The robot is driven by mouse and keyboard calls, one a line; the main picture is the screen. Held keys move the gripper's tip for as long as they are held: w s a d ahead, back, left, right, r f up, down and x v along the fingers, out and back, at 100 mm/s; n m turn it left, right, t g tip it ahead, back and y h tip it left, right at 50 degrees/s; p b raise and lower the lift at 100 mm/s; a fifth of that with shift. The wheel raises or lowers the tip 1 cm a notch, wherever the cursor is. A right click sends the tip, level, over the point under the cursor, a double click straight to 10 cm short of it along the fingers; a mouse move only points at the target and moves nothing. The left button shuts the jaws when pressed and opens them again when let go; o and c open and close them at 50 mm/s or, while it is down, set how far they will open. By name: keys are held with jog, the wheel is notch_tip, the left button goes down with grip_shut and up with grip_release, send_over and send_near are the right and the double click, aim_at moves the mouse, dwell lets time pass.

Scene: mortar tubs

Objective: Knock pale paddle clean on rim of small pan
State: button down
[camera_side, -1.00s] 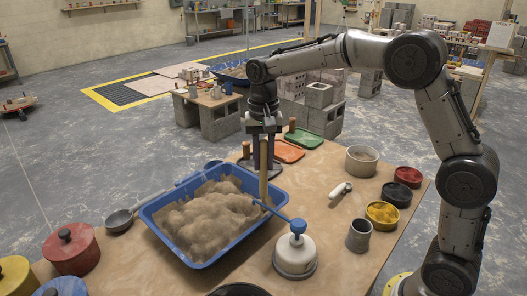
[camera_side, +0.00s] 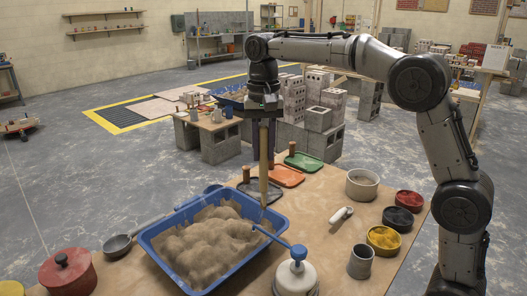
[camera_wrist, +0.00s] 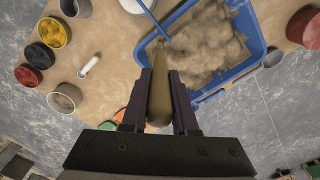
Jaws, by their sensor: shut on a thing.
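The pale paddle (camera_side: 264,172) hangs upright from my gripper (camera_side: 266,130), its wooden shaft between the dark fingers. Its lower end is near the far right corner of the blue tub (camera_side: 177,265), which holds sandy mortar; I cannot tell whether they touch. The paddle (camera_wrist: 160,98) also shows between my fingers in the wrist view, close to the camera. A small grey pan (camera_side: 117,245) with a handle lies left of the tub, apart from the paddle. A round whitish pan (camera_side: 361,187) stands right of it. Which is the task's small pan is unclear.
A blue rod (camera_side: 270,236) slants over the tub's right rim by a white pot (camera_side: 296,277). Coloured hand floats (camera_side: 303,160) lie behind the paddle. Red, black and yellow bowls (camera_side: 383,239) and a grey cup (camera_side: 360,261) stand right.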

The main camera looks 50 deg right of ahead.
aim_at(264, 191)
notch_tip(264, 191, down, 11)
jog(key=shift+f, duration=0.1)
notch_tip(264, 191, up, 11)
dwell(0.5)
dwell(0.5)
